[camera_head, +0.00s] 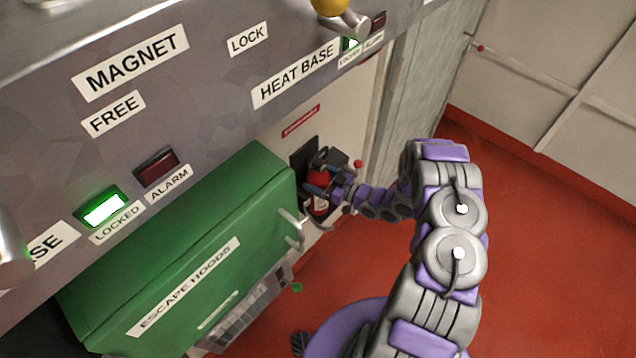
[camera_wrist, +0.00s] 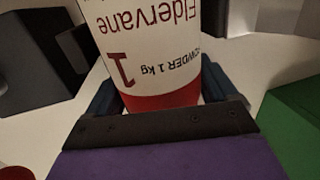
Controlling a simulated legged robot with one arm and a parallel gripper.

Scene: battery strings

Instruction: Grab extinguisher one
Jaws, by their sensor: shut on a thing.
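Extinguisher one (camera_head: 318,203) is a small red cylinder with a white label, upright against the wall just right of the green cabinet. In the wrist view its white label (camera_wrist: 155,45) carries upside-down text and a large red "1", and a red band. My gripper (camera_head: 325,188) is shut on the extinguisher, with a dark finger on each side of it in the wrist view (camera_wrist: 157,90). The extinguisher is in front of a black wall plate (camera_head: 303,155). I cannot tell whether it is still touching its mount.
The green escape hoods cabinet (camera_head: 185,250) stands close left of the gripper, with a metal handle (camera_head: 292,228) near it. A grey panel (camera_head: 210,75) with labels and lamps is above. Open red floor (camera_head: 560,250) lies to the right.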

